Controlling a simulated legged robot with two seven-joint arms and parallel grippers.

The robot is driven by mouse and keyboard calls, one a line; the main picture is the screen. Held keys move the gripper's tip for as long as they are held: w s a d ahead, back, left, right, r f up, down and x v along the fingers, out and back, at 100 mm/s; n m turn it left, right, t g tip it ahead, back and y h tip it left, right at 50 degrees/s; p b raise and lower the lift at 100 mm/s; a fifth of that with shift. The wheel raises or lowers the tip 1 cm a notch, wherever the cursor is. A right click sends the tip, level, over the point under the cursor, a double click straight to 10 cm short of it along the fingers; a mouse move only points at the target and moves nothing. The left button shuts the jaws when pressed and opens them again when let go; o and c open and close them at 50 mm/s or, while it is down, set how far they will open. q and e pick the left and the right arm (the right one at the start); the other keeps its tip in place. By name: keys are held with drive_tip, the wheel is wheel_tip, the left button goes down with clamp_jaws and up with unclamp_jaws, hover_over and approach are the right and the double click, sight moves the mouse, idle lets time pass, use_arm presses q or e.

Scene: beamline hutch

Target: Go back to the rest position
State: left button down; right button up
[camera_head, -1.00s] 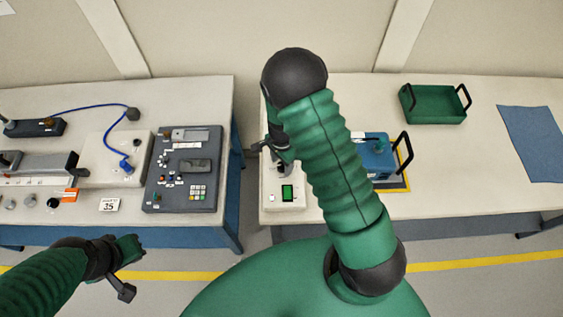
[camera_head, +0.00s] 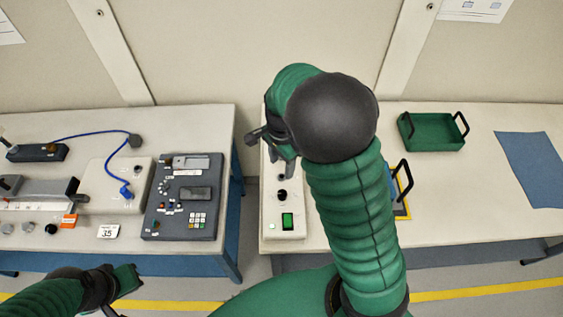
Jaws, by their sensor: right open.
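My right arm rises from the bottom centre and bends at a black joint. Its gripper (camera_head: 270,143) is open, partly hidden behind that joint, above the left end of the right table (camera_head: 470,205). It appears empty and near a white control box (camera_head: 270,218) with a lit green switch; I cannot tell whether it touches the box. My left gripper (camera_head: 122,292) is low at the bottom left, in front of the left table (camera_head: 205,120). Its fingers are too small and dark to tell whether they are open or shut.
A dark grey keypad panel (camera_head: 160,222) and a pale box (camera_head: 100,175) with a blue cable stand on the left table. A green tray (camera_head: 430,133) and a blue mat (camera_head: 535,170) lie on the right table. A gap separates the tables.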

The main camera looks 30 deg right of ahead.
idle(0.4)
drive_tip(key=s+a+n+t, duration=0.2)
drive_tip(key=s+a+n, duration=0.5)
drive_tip(key=n, duration=0.9)
drive_tip(key=shift+s+a+r+n+t, duration=0.2)
drive_tip(key=shift+s+n+t, duration=0.15)
drive_tip(key=shift+s, duration=0.85)
drive_tip(key=shift+s+r, duration=0.1)
drive_tip(key=shift+s, duration=0.1)
drive_tip(key=shift+w, duration=0.15)
